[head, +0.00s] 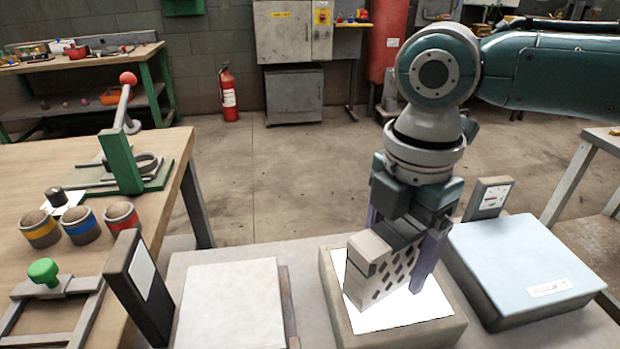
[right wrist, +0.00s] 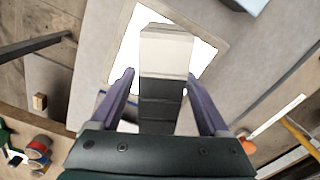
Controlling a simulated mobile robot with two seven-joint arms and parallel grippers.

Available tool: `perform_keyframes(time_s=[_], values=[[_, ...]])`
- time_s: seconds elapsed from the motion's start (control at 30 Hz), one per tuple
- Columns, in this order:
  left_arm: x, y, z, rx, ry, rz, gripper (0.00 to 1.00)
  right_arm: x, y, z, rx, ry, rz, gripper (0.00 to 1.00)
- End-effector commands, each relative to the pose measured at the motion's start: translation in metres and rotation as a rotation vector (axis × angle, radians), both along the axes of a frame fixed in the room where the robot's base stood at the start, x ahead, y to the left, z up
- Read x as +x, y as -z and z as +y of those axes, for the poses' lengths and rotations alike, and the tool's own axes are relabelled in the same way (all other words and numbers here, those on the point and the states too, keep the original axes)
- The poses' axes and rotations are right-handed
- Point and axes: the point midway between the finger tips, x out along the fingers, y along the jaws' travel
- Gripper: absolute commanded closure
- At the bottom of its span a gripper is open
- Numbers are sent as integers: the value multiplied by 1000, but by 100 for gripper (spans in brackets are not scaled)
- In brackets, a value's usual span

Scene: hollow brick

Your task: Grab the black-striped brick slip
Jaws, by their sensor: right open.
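A beige brick slip (head: 378,270) with rows of black slots stands on edge on a bright white panel (head: 400,312) in the middle of the bench. In the right wrist view the brick slip (right wrist: 166,45) has a pale end and a dark, lined part nearer my wrist. My right gripper (head: 398,258) points down over it and is open. In the right wrist view its purple fingers (right wrist: 160,78) lie on either side of the brick, with small gaps visible. In the head view the brick hides part of the left-hand finger. My left gripper is not in view.
A pale plate (head: 232,305) lies left of the panel, and a light-blue scale (head: 525,262) with a dial stands close on the right. A dark upright display (head: 138,285) stands further left. The wooden table holds several pots and a green lever press (head: 122,160).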

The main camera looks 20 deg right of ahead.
Motion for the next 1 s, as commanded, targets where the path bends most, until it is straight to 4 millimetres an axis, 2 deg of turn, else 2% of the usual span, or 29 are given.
perform_keyframes(time_s=[0.2,0.87,1.0], values=[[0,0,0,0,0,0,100,0,0,0,0,-1,0,24],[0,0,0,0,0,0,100,0,0,0,1,0,0,98],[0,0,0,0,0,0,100,0,0,0,1,0,0,100]])
